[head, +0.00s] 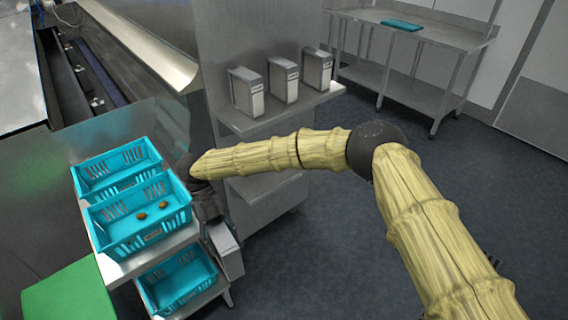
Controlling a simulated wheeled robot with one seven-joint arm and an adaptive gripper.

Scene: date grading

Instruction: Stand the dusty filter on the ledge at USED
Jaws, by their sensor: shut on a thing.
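My gripper (208,210) is at the end of my arm, to the right of the blue crates, and points down. It is shut on a grey box-shaped filter (226,252), which hangs tilted below it. Its fingertips are partly hidden, and I cannot tell how dusty the filter is. Three similar filters, left (246,92), middle (283,80) and right (317,69), stand upright on the upper ledge (262,126) of a grey metal panel. A lower ledge (268,187) is partly hidden behind my arm; its visible part looks bare. I cannot read a USED label.
Blue crates stand at the left: one at the back (117,165), a front one (110,228) with two dates, and a lower one (178,282). A steel table (440,36) with a blue tray (402,25) stands at the back right. The floor (330,255) is open.

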